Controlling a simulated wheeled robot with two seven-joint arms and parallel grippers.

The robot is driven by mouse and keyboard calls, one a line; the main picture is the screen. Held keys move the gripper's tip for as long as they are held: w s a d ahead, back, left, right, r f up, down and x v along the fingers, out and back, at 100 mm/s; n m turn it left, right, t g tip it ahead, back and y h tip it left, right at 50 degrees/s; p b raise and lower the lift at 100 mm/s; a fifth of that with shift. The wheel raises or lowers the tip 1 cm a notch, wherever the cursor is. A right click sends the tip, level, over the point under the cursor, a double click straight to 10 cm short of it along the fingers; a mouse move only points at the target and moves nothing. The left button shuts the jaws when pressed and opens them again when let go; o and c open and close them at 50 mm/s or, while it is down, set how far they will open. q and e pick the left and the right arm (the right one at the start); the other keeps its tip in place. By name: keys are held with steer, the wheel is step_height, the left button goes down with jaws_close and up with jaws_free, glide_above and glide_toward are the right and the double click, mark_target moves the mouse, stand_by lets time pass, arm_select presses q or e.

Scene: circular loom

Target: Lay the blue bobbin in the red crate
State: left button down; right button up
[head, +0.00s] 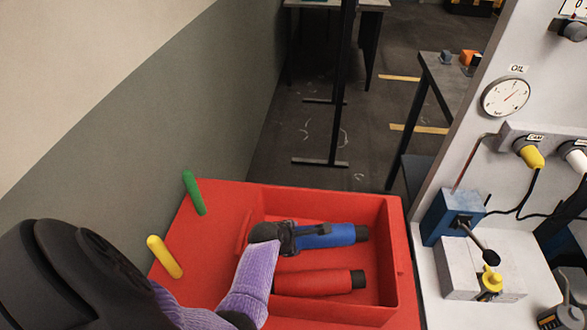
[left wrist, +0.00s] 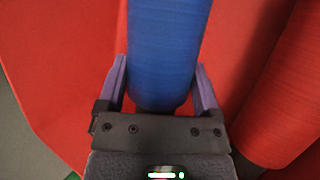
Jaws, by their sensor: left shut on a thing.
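The blue bobbin (head: 326,236) has dark ends and lies level, pointing right, over the inside of the red crate (head: 397,262). My left gripper (head: 291,237) is shut on it near its left end. The left wrist view shows the blue bobbin (left wrist: 168,45) between the two fingers of the left gripper (left wrist: 163,95). Whether the bobbin touches the crate floor I cannot tell. My right gripper is not in view.
A red bobbin (head: 318,282) lies in the crate just in front of the blue one. A green peg (head: 193,192) and a yellow peg (head: 164,256) stand at the left. A white machine panel (head: 470,150) with a blue box (head: 452,214) stands close on the right.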

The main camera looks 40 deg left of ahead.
arm_select(q)
steer(key=shift+f, duration=0.15)
steer(key=shift+f+b, duration=0.7)
steer(key=shift+f, duration=0.05)
steer(key=shift+s+f, duration=0.1)
steer(key=shift+f, duration=0.05)
